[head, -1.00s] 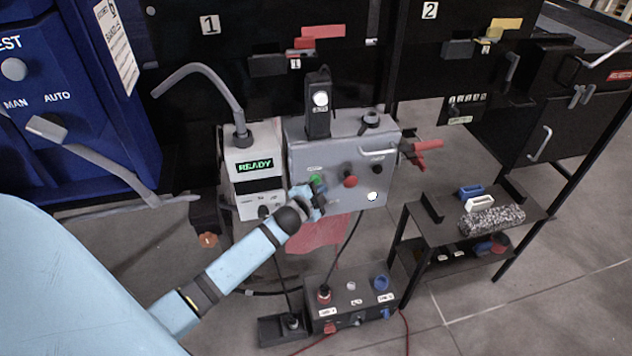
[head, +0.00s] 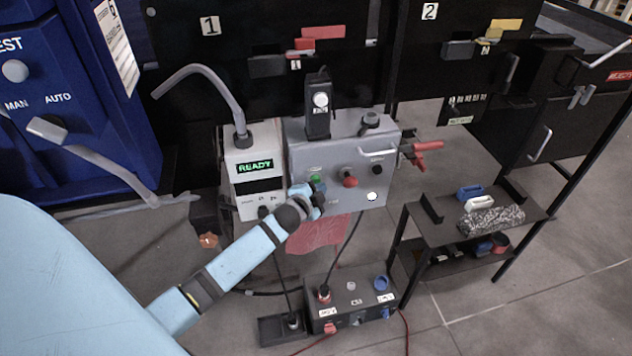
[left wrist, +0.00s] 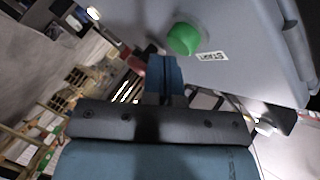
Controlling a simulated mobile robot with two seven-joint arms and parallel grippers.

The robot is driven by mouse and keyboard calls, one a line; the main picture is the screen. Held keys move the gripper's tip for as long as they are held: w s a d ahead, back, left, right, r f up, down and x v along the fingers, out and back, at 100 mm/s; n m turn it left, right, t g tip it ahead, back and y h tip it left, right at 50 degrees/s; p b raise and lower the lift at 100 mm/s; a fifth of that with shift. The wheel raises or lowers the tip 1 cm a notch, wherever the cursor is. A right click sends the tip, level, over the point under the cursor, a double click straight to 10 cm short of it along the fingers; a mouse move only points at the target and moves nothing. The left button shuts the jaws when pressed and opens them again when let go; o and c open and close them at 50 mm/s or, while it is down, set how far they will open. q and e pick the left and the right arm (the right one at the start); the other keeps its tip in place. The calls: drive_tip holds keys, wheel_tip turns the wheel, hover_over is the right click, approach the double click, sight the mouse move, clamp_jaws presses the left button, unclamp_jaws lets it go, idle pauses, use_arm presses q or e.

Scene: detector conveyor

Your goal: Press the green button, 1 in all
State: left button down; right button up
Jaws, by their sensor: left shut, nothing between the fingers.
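The green button (head: 316,179) is on the front of a grey control box (head: 333,157), left of a red knob. In the left wrist view the green button (left wrist: 184,39) is a round cap beside a label reading START. My left gripper (head: 318,196) is shut and empty, just in front of and below the button. Its blue fingers also show in the left wrist view (left wrist: 166,75), with their tips close to the lower left of the button. Whether they touch it cannot be told. My right gripper is not in view.
A grey unit with a READY display (head: 254,166) stands left of the box. A red knob (head: 349,181) and a black knob (head: 377,170) are to the right on the panel. A dark control box (head: 351,297) lies below, and a small shelf (head: 446,230) stands at right.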

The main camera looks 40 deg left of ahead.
use_arm(q)
drive_tip(key=shift+w+a, duration=0.4)
drive_tip(key=shift+a, duration=0.05)
idle(0.8)
drive_tip(key=shift+s+d, duration=0.1)
drive_tip(key=shift+d, duration=0.05)
drive_tip(key=shift+s+d+p, duration=0.35)
drive_tip(key=shift+s+d, duration=0.2)
idle(0.4)
drive_tip(key=shift+s+d+p, duration=0.25)
drive_tip(key=shift+s+d, duration=0.55)
drive_tip(key=shift+d, duration=0.2)
drive_tip(key=shift+s+d+p, duration=0.2)
drive_tip(key=shift+s+d, duration=0.6)
drive_tip(key=shift+d, duration=0.15)
